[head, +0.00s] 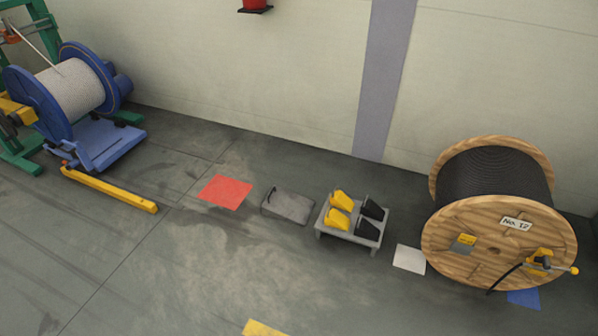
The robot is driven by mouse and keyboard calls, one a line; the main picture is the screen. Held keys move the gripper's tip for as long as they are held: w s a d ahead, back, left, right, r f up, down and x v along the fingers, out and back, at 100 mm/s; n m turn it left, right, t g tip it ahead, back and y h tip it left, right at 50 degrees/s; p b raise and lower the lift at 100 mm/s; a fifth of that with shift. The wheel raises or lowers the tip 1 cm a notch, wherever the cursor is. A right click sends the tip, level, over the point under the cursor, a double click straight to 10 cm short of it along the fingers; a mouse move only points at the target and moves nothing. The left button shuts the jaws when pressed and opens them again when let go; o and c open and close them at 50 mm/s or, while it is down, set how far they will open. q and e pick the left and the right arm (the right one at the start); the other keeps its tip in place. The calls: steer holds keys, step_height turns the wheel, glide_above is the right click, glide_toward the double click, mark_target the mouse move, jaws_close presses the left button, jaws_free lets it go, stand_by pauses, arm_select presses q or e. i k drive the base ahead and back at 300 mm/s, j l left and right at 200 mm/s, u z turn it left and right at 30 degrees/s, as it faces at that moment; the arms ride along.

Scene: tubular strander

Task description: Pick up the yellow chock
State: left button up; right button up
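Two yellow chocks sit on the left side of a low grey stand (348,238). One yellow chock (341,200) is at the back and the other yellow chock (339,219) is just in front of it. Two black chocks sit beside them on the right side of the stand, one black chock (373,209) behind the other black chock (367,229). Neither of my grippers shows in the head view.
A wooden cable drum (480,235) marked No. 12 stands right of the stand. A grey box-like block (288,205) lies left of it. A red floor patch (225,192), white patch (409,259) and yellow bar (110,190) are on the floor. Open floor lies in front.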

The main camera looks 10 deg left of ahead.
mark_target(338, 199)
steer(key=i+j+u, duration=0.35)
steer(key=i, duration=0.2)
steer(key=i+j+u, duration=0.2)
steer(key=i+u, duration=0.15)
steer(key=i, duration=0.2)
steer(key=i+u, duration=0.4)
steer(key=i, duration=0.2)
steer(key=i+j+z, duration=0.1)
steer(key=i+z, duration=0.2)
steer(key=i, duration=0.15)
steer(key=i+j+z, duration=0.3)
steer(key=i, duration=0.2)
